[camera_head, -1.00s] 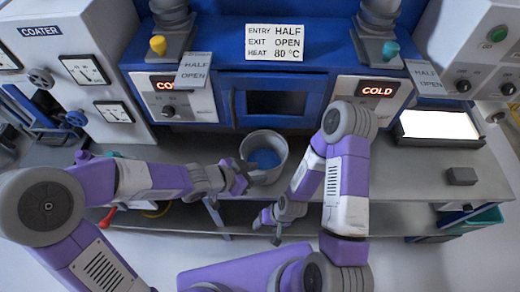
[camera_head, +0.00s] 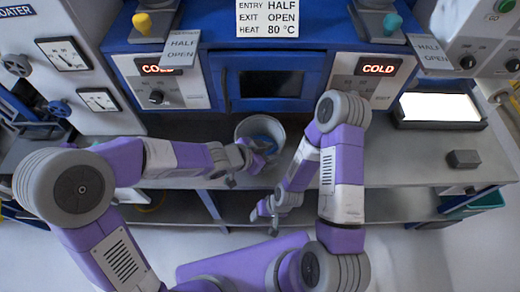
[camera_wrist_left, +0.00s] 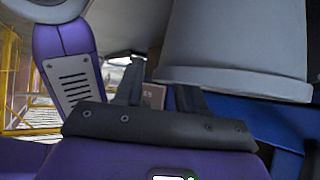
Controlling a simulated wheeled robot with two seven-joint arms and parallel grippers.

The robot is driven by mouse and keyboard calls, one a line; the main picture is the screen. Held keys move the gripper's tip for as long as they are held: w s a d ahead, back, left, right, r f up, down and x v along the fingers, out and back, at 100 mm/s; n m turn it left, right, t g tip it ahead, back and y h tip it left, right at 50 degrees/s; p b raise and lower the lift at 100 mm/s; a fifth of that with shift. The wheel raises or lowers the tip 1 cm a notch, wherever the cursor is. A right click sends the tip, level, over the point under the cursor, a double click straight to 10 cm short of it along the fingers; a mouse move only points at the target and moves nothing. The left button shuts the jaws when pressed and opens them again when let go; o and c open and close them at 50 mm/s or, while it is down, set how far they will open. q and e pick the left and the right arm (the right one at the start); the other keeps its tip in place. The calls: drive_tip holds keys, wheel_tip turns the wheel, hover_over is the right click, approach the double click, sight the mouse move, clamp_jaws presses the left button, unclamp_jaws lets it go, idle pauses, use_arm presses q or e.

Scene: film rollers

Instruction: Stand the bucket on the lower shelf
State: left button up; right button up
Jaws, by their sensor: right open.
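The grey bucket (camera_head: 243,128) stands upright on the counter below the machine, with blue inside. My left gripper (camera_head: 252,153) is at its near-left rim. In the left wrist view the bucket (camera_wrist_left: 238,45) fills the upper right with its rim at the bottom. My right gripper (camera_head: 262,212) is open and empty, low, in front of the lower shelf (camera_head: 185,208). The lower shelf runs under the counter, partly hidden by my arms.
The counter (camera_head: 400,165) is mostly clear, with a small dark block (camera_head: 463,158) at right. A bright screen (camera_head: 440,107) stands behind it. A teal bin (camera_head: 480,203) is at the lower shelf's right end. The blue machine (camera_head: 270,83) rises behind the bucket.

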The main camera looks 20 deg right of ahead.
use_arm(q)
clamp_jaws()
idle(1.2)
